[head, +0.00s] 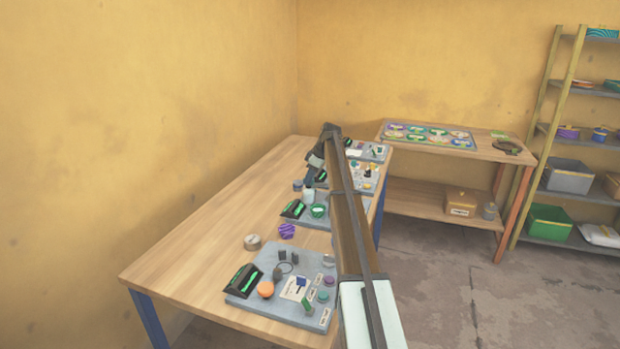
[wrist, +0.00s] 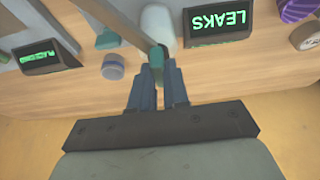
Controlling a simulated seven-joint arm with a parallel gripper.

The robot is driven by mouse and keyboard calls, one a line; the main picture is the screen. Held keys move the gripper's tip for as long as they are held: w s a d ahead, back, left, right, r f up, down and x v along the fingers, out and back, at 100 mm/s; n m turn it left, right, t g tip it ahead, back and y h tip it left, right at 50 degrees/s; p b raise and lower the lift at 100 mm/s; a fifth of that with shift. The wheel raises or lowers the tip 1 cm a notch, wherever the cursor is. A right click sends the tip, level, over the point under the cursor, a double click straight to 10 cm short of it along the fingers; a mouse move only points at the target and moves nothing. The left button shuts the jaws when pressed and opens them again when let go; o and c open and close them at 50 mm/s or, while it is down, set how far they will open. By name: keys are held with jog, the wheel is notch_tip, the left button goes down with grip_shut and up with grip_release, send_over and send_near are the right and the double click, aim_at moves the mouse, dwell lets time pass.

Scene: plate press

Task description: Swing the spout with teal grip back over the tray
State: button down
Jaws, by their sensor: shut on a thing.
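In the wrist view my gripper (wrist: 157,68) is shut on the teal grip (wrist: 157,54) at the end of the spout. The spout (wrist: 118,22) is a grey-brown bar running from the grip to the upper left, out of frame. The grip is over bare wooden table, beside a white cylinder (wrist: 158,20). A grey tray (wrist: 62,13) shows in part at the upper left. In the head view my gripper (head: 316,178) is low over the middle of the table, and my arm hides the spout there.
A display reading LEAKS (wrist: 218,22) stands right of the grip; another display (wrist: 40,56) is at the left. Purple (wrist: 298,9) and round brown (wrist: 308,34) items lie far right. The table's left part (head: 200,260) is clear.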

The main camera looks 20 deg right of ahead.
jog(key=shift+s+f, duration=0.15)
jog(key=shift+f, duration=0.05)
jog(key=c, duration=1.1)
grip_release()
jog(key=shift+r, duration=0.1)
jog(key=v, duration=1.3)
jog(key=shift+r, duration=0.4)
